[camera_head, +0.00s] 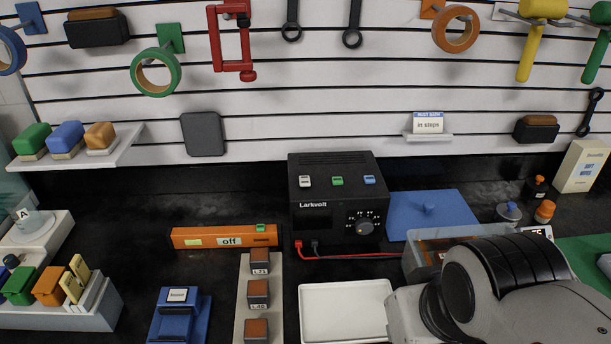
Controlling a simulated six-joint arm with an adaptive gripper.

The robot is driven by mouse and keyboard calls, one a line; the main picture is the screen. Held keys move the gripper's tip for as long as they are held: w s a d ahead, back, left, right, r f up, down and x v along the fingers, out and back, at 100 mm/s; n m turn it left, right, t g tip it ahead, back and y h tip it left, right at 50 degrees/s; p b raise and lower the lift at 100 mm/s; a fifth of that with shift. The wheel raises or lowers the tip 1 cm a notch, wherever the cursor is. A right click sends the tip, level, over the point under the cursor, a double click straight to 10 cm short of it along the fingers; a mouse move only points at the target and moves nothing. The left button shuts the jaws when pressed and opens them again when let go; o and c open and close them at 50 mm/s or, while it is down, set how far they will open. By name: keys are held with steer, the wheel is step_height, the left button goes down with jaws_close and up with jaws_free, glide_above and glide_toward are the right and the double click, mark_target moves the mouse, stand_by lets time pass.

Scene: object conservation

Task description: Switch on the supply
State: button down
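The supply (337,196) is a black box marked "Larkvolt" on the dark bench, against the slatted wall. Its sloped top carries a white switch (305,181), a green switch (337,181) and a blue switch (370,180). Its front has a dark display area and a dial (364,228) with markings around it. Red and dark leads (350,256) plug in at its lower left. Whether the supply is on cannot be told. Part of my arm fills the lower right; my gripper's fingers do not show.
An orange bar (190,238) labelled "off", with a small green part on top, lies left of the supply. A clear bin (413,262) is partly hidden by my arm.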

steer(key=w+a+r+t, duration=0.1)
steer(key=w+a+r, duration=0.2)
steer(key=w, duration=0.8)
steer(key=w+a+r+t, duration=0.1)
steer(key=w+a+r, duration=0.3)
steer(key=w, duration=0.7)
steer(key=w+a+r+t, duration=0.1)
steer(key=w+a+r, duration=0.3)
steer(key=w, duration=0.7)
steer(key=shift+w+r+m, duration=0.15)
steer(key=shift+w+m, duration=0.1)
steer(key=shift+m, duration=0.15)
glide_above(305, 181)
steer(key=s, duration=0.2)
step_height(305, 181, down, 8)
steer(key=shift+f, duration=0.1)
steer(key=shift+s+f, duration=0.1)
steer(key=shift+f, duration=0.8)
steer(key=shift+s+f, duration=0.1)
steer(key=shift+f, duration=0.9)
